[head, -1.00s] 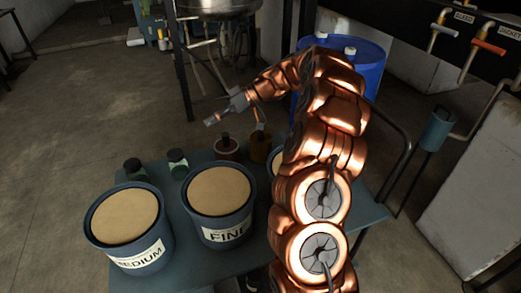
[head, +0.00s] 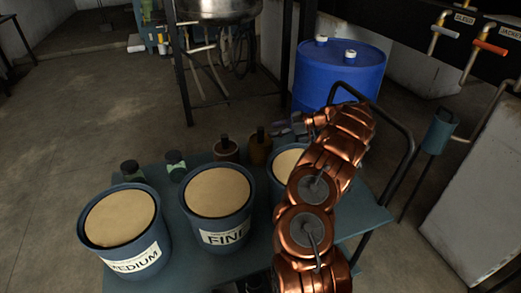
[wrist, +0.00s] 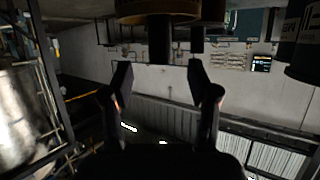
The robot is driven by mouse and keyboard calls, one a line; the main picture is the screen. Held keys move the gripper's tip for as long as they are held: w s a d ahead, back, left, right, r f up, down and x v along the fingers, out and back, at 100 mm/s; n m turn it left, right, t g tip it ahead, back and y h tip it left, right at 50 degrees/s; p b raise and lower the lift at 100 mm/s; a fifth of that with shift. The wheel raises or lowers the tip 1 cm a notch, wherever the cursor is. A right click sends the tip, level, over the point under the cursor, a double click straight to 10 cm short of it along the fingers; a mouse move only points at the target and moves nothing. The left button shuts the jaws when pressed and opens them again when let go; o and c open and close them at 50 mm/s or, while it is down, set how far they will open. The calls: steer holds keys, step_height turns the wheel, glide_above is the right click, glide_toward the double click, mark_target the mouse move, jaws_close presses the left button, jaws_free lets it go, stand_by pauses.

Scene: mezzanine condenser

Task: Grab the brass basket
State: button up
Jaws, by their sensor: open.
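No shape that is clearly a basket shows. A brass-brown round container (head: 260,152) with a dark post on top stands at the cart's far edge in the head view. A similar copper-brown one (head: 227,152) stands to its left. In the wrist view, which looks upside down, a brass-coloured round body (wrist: 158,9) with a dark post shows at the top edge, mostly cut off. My gripper (wrist: 160,78) is open there, with nothing between its fingers. In the head view my gripper (head: 284,127) is beside and beyond the brass-brown container, partly hidden by my arm.
The blue-grey cart (head: 185,250) holds tubs marked MEDIUM (head: 138,262) and FINE (head: 222,237), plus a third tub (head: 287,160) partly behind my arm. Two dark-capped green jars stand at its left. A blue drum (head: 345,75) and the cart's handle rail (head: 400,128) are close by.

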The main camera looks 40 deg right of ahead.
mark_target(260, 132)
steer(key=shift+p+x, duration=0.75)
steer(key=shift+x, duration=2.55)
steer(key=shift+f, duration=0.1)
jaws_close()
